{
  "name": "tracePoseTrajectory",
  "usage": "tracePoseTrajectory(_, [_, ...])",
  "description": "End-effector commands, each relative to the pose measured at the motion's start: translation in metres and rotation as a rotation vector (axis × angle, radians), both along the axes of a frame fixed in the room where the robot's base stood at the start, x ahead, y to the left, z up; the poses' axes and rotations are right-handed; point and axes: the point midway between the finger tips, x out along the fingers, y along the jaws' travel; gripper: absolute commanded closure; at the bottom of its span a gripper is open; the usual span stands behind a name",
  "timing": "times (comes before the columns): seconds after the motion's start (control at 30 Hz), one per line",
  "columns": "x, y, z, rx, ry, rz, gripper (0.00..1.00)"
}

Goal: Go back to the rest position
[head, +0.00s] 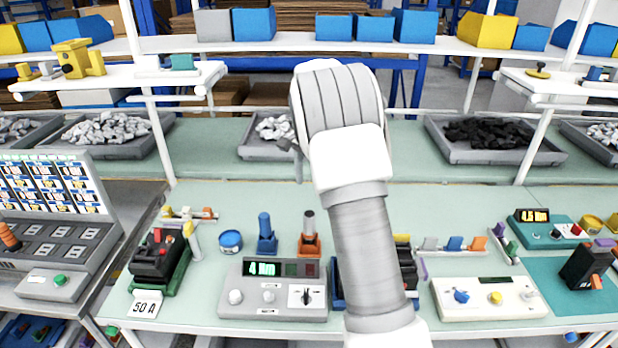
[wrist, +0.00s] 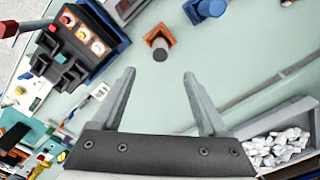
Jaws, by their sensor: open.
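My arm rises through the middle of the head view, and its end hides the gripper there. In the wrist view my gripper (wrist: 158,92) is open, its two grey fingers apart with nothing between them. Beyond the fingertips stands an orange holder (wrist: 155,38) with a dark round-topped piece in it. The same orange holder (head: 309,245) shows in the head view, left of my arm. A dark breaker device (wrist: 72,45) with several coloured round parts is at the upper left of the wrist view.
A grey test unit (head: 272,290) with knobs stands at the front, left of my arm. A black breaker (head: 157,255) on a green base sits behind a "50 A" card. A cream unit (head: 488,298) is at right. Trays of pieces (head: 500,155) and a shelf (head: 265,43) lie behind.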

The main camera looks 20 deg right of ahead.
Motion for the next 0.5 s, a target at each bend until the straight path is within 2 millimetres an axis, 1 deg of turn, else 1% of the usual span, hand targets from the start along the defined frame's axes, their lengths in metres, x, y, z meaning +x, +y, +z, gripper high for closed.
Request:
tracePoseTrajectory(0.03, [0.0001,0.0000,0.0045,-0.001,-0.001,0.000,0.24])
tracePoseTrajectory(0.13, [0.0001,0.0000,0.0089,-0.001,-0.001,0.000,0.24])
tracePoseTrajectory(0.5, [-0.0001,0.0000,0.0093,0.000,0.000,0.000,0.24])
